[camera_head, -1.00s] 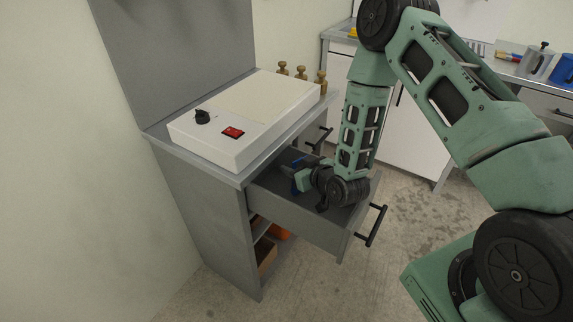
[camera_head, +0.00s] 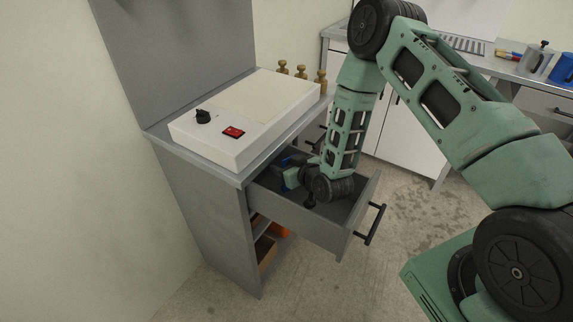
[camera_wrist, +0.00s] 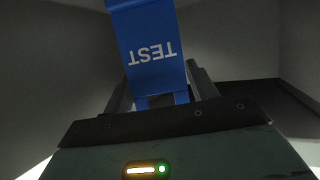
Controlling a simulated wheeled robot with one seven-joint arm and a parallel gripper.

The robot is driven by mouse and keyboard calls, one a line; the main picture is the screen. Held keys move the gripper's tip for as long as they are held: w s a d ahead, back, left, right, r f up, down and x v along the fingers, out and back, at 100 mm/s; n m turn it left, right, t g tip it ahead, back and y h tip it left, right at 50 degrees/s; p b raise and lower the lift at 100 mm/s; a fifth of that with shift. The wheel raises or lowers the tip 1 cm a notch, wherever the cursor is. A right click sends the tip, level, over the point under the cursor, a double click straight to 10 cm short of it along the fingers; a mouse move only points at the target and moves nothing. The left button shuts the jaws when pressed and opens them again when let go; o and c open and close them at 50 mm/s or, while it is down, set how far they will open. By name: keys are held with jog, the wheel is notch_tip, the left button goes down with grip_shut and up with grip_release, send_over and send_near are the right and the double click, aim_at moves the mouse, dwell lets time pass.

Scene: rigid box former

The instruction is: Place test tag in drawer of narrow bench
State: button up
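The blue test tag (camera_wrist: 151,45) fills the top middle of the wrist view, its white TEST lettering upside down. My gripper (camera_wrist: 160,84) has a dark finger on each side of the tag's near end and appears shut on it. In the head view, my gripper (camera_head: 290,172) reaches down inside the open drawer (camera_head: 301,218) of the narrow grey bench (camera_head: 208,200). A bit of blue shows there near the drawer's inner back end. My wrist hides part of the drawer floor. I cannot tell whether the tag touches the floor.
A white box with a knob and red switch (camera_head: 233,132) sits on the bench top, close above the drawer. Several brass weights (camera_head: 301,72) stand at its far edge. The drawer handle (camera_head: 371,224) sticks out front. A white cabinet (camera_head: 395,125) stands behind.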

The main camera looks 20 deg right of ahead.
jog(key=shift+r, duration=0.25)
jog(key=v, duration=0.7)
jog(key=shift+s+b, duration=0.25)
jog(key=shift+b, duration=0.2)
jog(key=shift+d, duration=0.1)
